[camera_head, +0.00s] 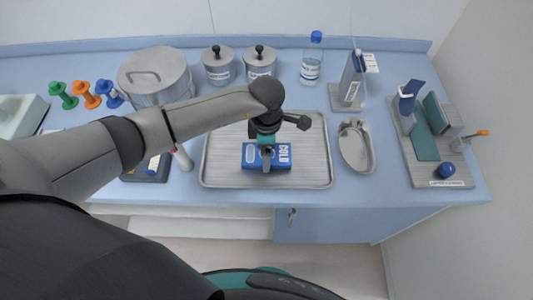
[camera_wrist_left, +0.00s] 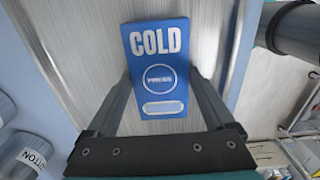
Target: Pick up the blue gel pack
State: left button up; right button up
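The blue gel pack (camera_head: 283,152), marked COLD, lies flat on the metal tray (camera_head: 222,176) on the counter. My left gripper (camera_head: 267,165) points down over its middle and hides part of it in the head view. In the left wrist view the gel pack (camera_wrist_left: 158,50) lies between the two fingers of my left gripper (camera_wrist_left: 160,78), one on each side. The fingers are spread wide; whether they touch the pack's sides cannot be told. My right gripper is not in view.
A kidney dish (camera_head: 356,147) stands right of the tray, and a board with blue and green items (camera_head: 426,172) is further right. A large lidded pot (camera_head: 155,78), two steel jars and a bottle (camera_head: 312,58) stand behind. A dark blue box (camera_head: 146,169) is at left.

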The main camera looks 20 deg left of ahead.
pick_arm(q)
jog(key=c, duration=1)
notch_tip(320, 180, up, 25)
jog(key=p, duration=0.3)
